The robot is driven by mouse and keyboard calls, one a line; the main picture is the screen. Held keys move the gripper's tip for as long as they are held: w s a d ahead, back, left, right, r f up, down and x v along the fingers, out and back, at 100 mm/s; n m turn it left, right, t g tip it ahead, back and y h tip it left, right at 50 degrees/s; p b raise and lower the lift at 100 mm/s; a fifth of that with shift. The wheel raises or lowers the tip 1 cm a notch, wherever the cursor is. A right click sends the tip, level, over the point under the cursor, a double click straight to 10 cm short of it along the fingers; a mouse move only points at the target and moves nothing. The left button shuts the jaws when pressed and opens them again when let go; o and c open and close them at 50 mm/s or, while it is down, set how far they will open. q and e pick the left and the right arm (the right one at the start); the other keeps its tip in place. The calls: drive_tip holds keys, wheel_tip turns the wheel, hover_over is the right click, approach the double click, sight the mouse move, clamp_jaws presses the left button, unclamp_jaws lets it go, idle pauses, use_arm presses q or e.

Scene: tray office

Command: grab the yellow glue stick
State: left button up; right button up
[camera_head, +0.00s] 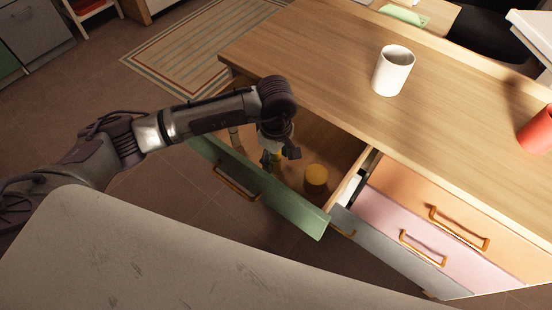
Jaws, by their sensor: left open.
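My left gripper (280,156) is open and points down into the pulled-out green-fronted drawer (300,212). A narrow yellow thing (277,155), probably the yellow glue stick, shows at its fingers. It is mostly hidden by the gripper, so I cannot tell whether the fingers touch it. A short, wider yellow-orange cylinder (316,176) stands in the drawer just right of the gripper, apart from it. My right gripper is out of view.
The drawer's front and side walls surround the gripper closely. A small pale item (234,136) is at the drawer's left end. A white mug (393,70) and a red cup (537,130) are on the wooden desktop (330,65). Orange and pink drawers to the right are shut.

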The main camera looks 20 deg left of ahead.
use_arm(q)
clamp_jaws()
drive_tip(key=shift+r, duration=0.1)
